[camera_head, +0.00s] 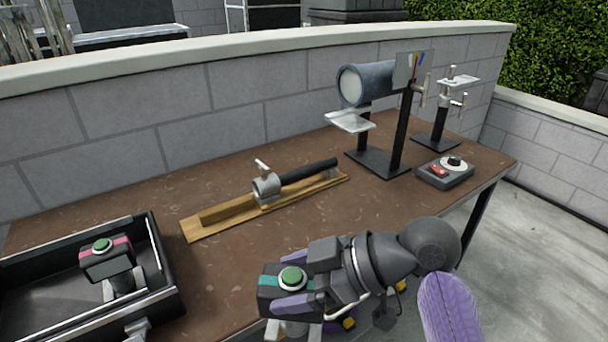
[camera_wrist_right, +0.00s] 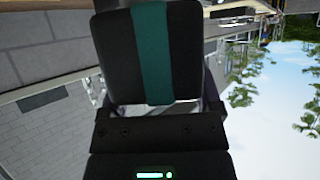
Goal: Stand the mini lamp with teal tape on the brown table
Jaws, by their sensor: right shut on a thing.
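The mini lamp with teal tape (camera_head: 270,281) is a small black box with a green button on top and a teal stripe. In the head view it is held upright at the front edge of the brown table (camera_head: 232,259). My right gripper (camera_head: 290,290) is shut on it, with purple-padded fingers at its sides. In the right wrist view the lamp's black face with the teal band (camera_wrist_right: 152,50) fills the upper middle. The lamp's lower part runs toward the bottom of the head view, and whether it touches the table cannot be told. My left gripper is not in view.
A black tray (camera_head: 165,262) at the left holds a similar lamp with pink tape (camera_head: 106,262). A clamp on a wooden board (camera_head: 207,232), a stand with a grey cylinder (camera_head: 375,84), a smaller stand (camera_head: 438,125) and a control box (camera_head: 445,173) occupy the back. Bare tabletop lies between tray and board.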

